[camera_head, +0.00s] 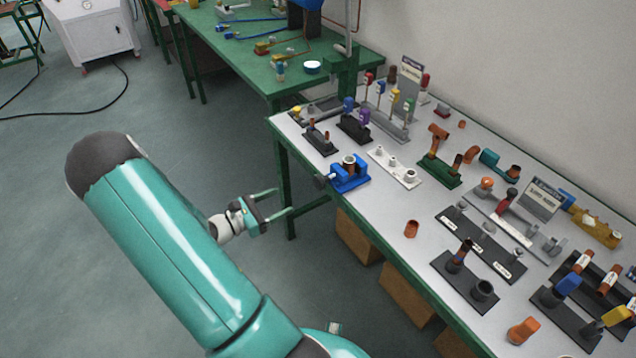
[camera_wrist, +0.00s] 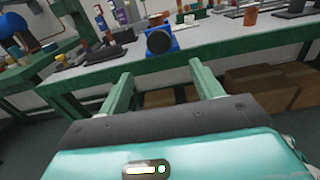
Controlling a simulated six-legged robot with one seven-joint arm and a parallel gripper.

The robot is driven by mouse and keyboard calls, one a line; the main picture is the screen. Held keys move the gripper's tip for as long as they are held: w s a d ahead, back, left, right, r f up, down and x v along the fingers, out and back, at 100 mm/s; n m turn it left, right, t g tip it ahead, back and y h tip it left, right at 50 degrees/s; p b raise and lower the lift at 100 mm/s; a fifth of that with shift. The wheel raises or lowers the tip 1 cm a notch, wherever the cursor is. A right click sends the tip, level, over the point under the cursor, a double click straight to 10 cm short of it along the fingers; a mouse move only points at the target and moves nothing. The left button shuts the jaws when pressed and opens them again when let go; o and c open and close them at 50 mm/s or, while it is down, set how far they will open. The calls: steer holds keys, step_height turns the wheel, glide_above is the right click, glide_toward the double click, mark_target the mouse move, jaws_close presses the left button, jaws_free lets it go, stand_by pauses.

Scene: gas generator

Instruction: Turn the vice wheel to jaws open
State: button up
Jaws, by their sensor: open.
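The blue vice (camera_head: 350,178) stands at the near left edge of the white-topped table, with a pipe piece (camera_head: 349,161) upright in or behind its jaws. Its dark round wheel (camera_head: 321,181) faces the aisle, towards my gripper. In the wrist view the wheel (camera_wrist: 159,41) shows as a dark disc in front of the blue vice body (camera_wrist: 173,46). My gripper (camera_head: 284,200) is open and empty, off the table's edge and short of the wheel. In the wrist view the wheel appears beyond and above the space between my fingertips (camera_wrist: 161,71), not touched.
Valve and pipe holders crowd the white table (camera_head: 392,206) behind and right of the vice. A loose copper fitting (camera_head: 411,229) stands near the front edge. Brown boxes (camera_head: 407,300) sit under the table. A green bench (camera_head: 245,50) stands behind. The aisle floor (camera_head: 60,190) is clear.

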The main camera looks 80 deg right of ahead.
mark_target(317, 184)
steer(key=x, duration=1.4)
steer(key=shift+d, duration=0.2)
steer(key=c, duration=1)
